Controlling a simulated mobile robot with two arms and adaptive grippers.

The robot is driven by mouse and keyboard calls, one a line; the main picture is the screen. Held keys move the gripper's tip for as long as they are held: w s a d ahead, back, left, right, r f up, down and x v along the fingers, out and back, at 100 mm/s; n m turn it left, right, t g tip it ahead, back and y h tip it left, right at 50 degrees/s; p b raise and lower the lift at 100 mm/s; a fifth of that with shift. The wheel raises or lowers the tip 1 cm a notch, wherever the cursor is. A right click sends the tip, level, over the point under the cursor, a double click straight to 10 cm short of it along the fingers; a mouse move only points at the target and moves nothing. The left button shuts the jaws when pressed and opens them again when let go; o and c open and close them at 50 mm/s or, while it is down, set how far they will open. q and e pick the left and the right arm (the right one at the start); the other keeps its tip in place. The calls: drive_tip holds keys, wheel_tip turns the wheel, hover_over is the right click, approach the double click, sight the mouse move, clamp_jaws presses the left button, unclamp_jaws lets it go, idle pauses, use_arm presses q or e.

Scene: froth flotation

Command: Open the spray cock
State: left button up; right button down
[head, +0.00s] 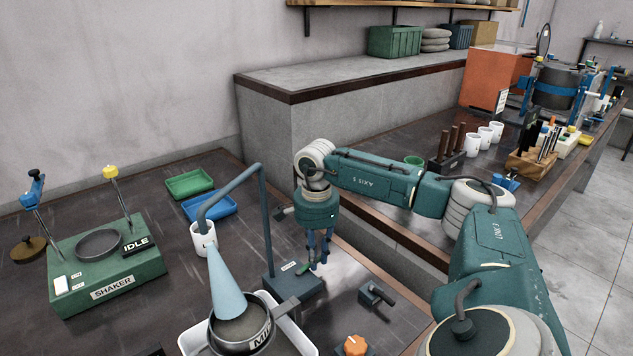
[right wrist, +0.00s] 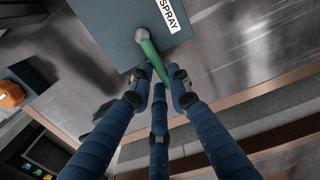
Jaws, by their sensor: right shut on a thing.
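The spray cock is a green lever (right wrist: 153,60) with a grey rounded pivot on a blue-grey box (right wrist: 115,30) labelled SPRAY in the right wrist view. A bent pipe (head: 265,215) rises from the box. A pale blue cone (head: 227,290) widens from the pipe's end down into a grey pan (head: 238,332). My left gripper is not in view.
A green shaker (head: 105,270) reading IDLE stands at left. Green (head: 189,184) and blue (head: 209,205) trays and a white cup (head: 203,238) are behind the pan. A small block with a black handle (head: 376,295) and an orange knob (head: 355,345) sit right of it.

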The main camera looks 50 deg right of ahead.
drive_tip(key=shift+w+d+r, duration=0.15)
drive_tip(key=c, duration=1.6)
unclamp_jaws()
wheel_tip(320, 180, up, 12)
drive_tip(key=shift+f, duration=0.1)
drive_tip(key=shift+s, duration=0.2)
